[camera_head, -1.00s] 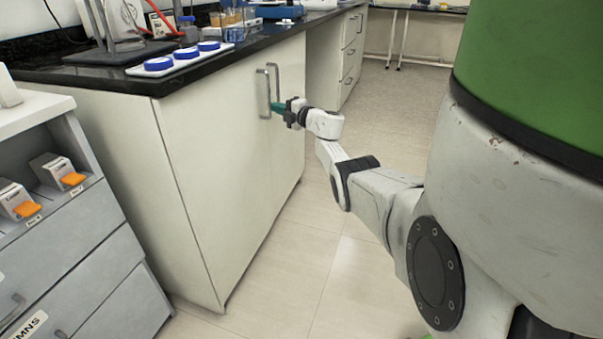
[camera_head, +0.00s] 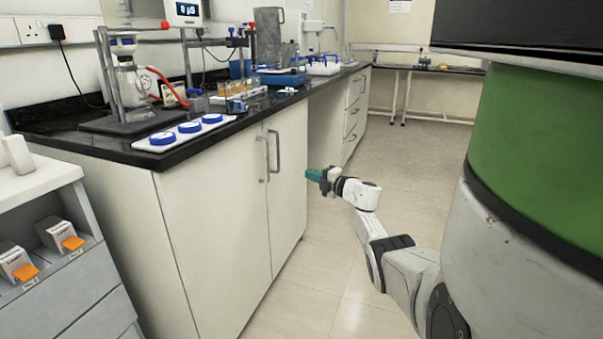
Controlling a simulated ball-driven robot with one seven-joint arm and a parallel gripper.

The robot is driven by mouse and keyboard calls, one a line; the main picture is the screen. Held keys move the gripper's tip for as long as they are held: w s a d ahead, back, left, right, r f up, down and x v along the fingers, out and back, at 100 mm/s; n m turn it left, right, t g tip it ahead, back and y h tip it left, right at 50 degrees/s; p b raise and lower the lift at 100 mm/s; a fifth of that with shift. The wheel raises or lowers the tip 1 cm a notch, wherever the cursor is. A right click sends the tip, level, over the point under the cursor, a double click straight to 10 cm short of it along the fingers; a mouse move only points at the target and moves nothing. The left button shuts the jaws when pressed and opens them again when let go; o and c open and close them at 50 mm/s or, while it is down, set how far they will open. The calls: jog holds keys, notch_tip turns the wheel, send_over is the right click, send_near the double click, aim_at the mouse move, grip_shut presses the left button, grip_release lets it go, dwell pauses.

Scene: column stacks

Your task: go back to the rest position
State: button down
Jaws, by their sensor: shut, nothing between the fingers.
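My gripper (camera_head: 313,175) is at the end of my outstretched arm, in the middle of the view. Its green fingertips are together, with nothing seen between them. It points left toward the white cabinet (camera_head: 215,245), just right of the cabinet door's handle (camera_head: 274,152) in the picture. The cabinet doors look closed. My arm runs from the lower right up to the gripper.
The black benchtop (camera_head: 90,150) above the cabinet holds a white tray with blue-capped items (camera_head: 190,128), a metal stand (camera_head: 115,125) and other lab gear. A grey drawer unit (camera_head: 75,290) stands at the left. The tiled floor (camera_head: 400,180) is clear at the middle and back.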

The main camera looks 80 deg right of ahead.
jog(key=shift+s, duration=0.5)
